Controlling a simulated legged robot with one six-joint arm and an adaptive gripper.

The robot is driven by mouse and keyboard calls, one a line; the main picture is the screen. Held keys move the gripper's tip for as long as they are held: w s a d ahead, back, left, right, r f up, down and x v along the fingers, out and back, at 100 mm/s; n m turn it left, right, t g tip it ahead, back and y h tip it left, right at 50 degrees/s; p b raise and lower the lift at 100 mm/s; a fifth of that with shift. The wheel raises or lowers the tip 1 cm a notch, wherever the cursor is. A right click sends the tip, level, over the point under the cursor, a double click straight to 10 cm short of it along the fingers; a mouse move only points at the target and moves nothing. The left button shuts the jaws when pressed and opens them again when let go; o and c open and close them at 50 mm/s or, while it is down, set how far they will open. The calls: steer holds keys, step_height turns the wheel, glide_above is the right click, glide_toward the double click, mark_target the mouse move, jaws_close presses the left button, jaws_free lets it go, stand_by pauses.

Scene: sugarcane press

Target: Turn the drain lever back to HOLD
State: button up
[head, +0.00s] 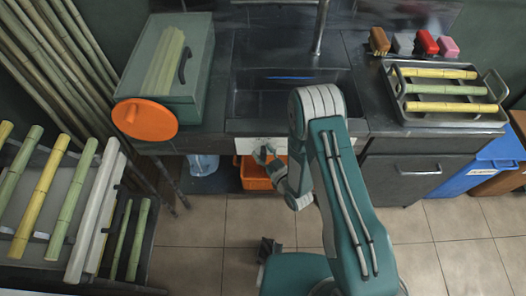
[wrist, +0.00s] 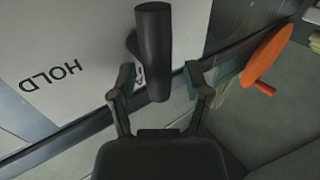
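The drain lever (wrist: 154,45) is a thick dark cylindrical handle in the wrist view. It stands out from a pale panel (wrist: 85,35) and partly covers a label of which only a letter or so shows. The word HOLD (wrist: 50,75) is printed on the panel to the left, upside down in this view. My gripper (wrist: 159,80) is open, with one finger on each side of the lever's end and a visible gap on both sides. In the head view my gripper (head: 263,154) is in front of the white panel (head: 244,145) under the sink; the lever cannot be made out there.
An orange crate (head: 254,177) is below the panel. An orange disc (head: 145,119) is on the press box at the left. A tray (head: 447,117) with cane pieces is on the right counter. A blue bin (head: 485,170) stands at the right. Tiled floor is clear in front.

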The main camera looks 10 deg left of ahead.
jaws_close()
steer(key=n+h, duration=0.1)
steer(key=n+g, duration=0.1)
steer(key=n, duration=0.1)
steer(key=shift+s+a+h, duration=0.1)
steer(key=shift+a+h, duration=0.25)
steer(key=shift+h, duration=0.05)
steer(key=n+h, duration=0.1)
steer(key=a+n+h, duration=0.1)
steer(key=n, duration=0.1)
steer(key=shift+s+f+g+h, duration=0.2)
steer(key=shift+g+h, duration=0.1)
steer(key=shift+g, duration=0.1)
steer(key=n+h, duration=0.2)
steer(key=f+n+h, duration=0.1)
steer(key=shift+a, duration=0.25)
steer(key=shift+f+n+h, duration=0.25)
steer(key=shift+n+h, duration=0.35)
steer(key=shift+h, duration=0.15)
steer(key=shift+f+n+h, duration=0.2)
steer(key=shift+n+h, duration=0.4)
steer(key=shift+h, duration=0.15)
steer(key=shift+s+t, duration=0.1)
steer(key=shift+t, duration=0.2)
